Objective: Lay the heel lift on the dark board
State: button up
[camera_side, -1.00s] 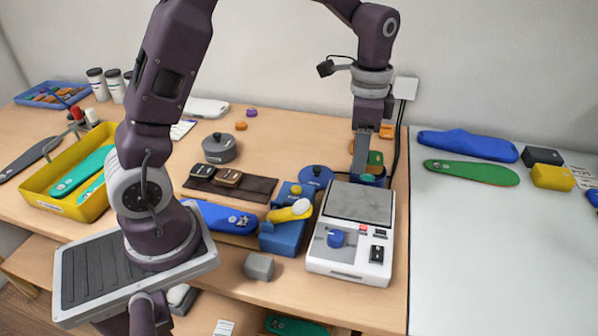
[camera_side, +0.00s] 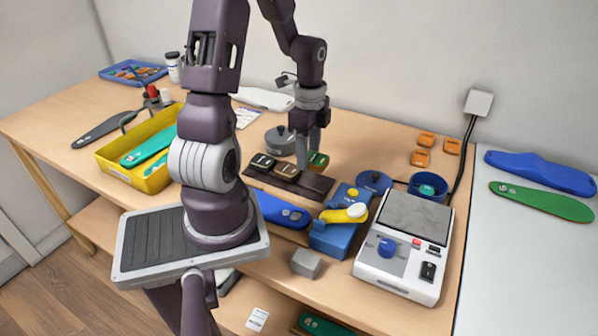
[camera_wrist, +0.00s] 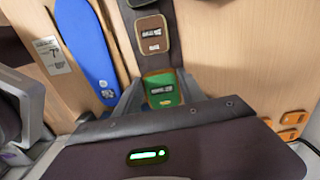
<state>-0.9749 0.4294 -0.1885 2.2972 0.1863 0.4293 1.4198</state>
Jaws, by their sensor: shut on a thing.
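My gripper (camera_side: 310,160) is shut on the green heel lift (camera_side: 319,160), which shows a dark label on its top. The dark board (camera_side: 314,184) lies on the wooden table, and the gripper is at its right end. In the wrist view the green lift (camera_wrist: 162,98) sits between the jaws, in line with the board (camera_wrist: 181,55). Whether it touches the board, I cannot tell. A brown lift (camera_side: 286,171) and a dark green lift (camera_side: 262,162) lie on the board to its left, with a small gap between brown and green.
A grey lidded pot (camera_side: 281,140) stands behind the board. A blue cup (camera_side: 428,187) with something teal inside and a white scale (camera_side: 405,262) stand to the right.

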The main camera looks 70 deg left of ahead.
aim_at(308, 181)
notch_tip(308, 181, down, 6)
jog(key=shift+r, duration=0.1)
jog(key=o, duration=1.3)
